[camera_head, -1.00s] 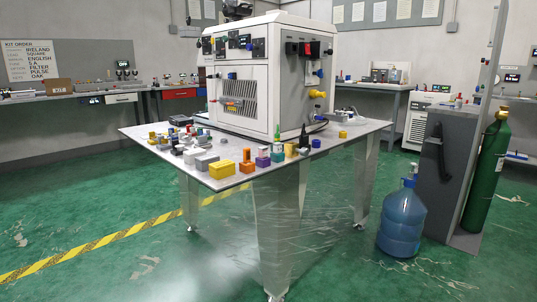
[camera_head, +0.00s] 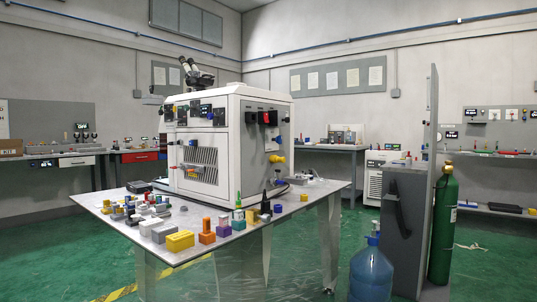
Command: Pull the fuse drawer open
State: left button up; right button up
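A large white machine (camera_head: 209,150) stands on a table (camera_head: 190,262). Its front has a row of dark modules along the top and a vented panel (camera_head: 197,165) below. Its right side carries a black and red fitting (camera_head: 269,118) and a yellow knob (camera_head: 277,159). I cannot tell which part is the fuse drawer at this distance. Neither of my grippers is in view.
Several coloured blocks, including a yellow one (camera_head: 180,241), lie along the table's near edge. A blue water bottle (camera_head: 371,275), a grey partition (camera_head: 404,215) and a green gas cylinder (camera_head: 443,225) stand to the right. Benches line the walls. Green floor is open between.

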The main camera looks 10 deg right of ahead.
aim_at(283, 120)
jog(key=i+l+u, duration=0.25)
jog(key=i+l, duration=0.45)
jog(key=i+l+u, duration=0.3)
jog(key=i+l, duration=0.45)
jog(key=l, duration=0.15)
